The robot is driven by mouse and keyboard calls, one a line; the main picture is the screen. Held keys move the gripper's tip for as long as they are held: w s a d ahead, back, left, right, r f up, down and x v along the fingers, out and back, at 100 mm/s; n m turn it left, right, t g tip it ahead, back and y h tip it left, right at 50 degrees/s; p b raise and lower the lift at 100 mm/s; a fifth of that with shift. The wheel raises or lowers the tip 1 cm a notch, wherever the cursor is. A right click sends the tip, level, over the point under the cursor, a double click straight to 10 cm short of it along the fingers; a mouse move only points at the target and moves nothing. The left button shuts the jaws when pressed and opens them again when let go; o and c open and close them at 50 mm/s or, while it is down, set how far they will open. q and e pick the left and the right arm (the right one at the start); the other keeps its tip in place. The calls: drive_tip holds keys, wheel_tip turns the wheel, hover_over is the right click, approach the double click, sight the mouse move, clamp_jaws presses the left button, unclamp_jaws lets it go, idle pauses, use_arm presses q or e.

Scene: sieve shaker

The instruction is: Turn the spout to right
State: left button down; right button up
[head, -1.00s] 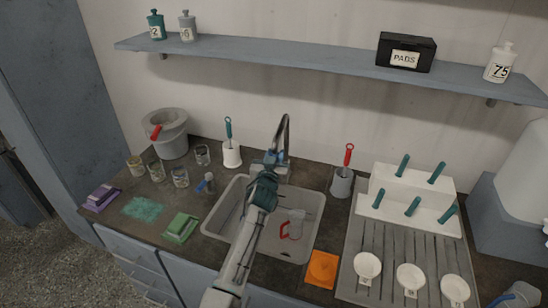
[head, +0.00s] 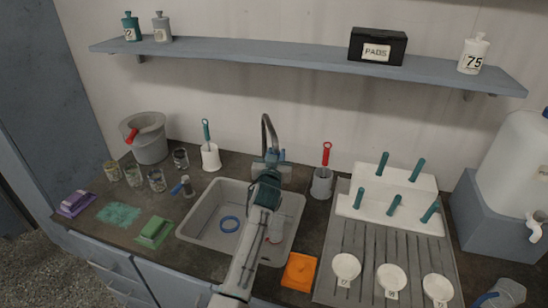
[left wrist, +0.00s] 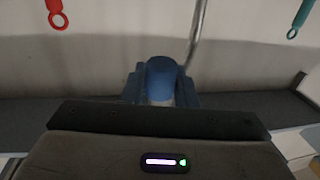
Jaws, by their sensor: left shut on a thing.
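The faucet's curved metal spout (head: 265,124) rises behind the sink (head: 190,231). Its free end hangs slightly right of its upright pipe. My left gripper (head: 273,160) is shut on the spout's end, with the arm reaching over the sink from the front. In the left wrist view, which is upside down, the spout's blue tip (left wrist: 161,76) sits between the finger pads, with the metal pipe behind it. The faucet's base is partly hidden by my gripper. My right gripper is not in view.
A rack (head: 372,215) stands farther right.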

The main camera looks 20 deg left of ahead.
use_arm(q)
drive_tip(key=c, duration=1.2)
unclamp_jaws()
drive_tip(key=shift+d, duration=0.15)
drive_tip(key=shift+w+d, duration=0.1)
drive_tip(key=shift+w, duration=0.05)
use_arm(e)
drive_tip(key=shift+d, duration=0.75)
use_arm(q)
drive_tip(key=shift+s+f, duration=0.1)
drive_tip(key=shift+s, duration=0.45)
drive_tip(key=s, duration=0.3)
drive_tip(key=s+d+b, duration=0.1)
drive_tip(key=s, duration=0.2)
drive_tip(key=s+b, duration=0.1)
drive_tip(key=s, duration=0.2)
drive_tip(key=shift+s+d, duration=0.15)
drive_tip(key=shift+s, duration=0.2)
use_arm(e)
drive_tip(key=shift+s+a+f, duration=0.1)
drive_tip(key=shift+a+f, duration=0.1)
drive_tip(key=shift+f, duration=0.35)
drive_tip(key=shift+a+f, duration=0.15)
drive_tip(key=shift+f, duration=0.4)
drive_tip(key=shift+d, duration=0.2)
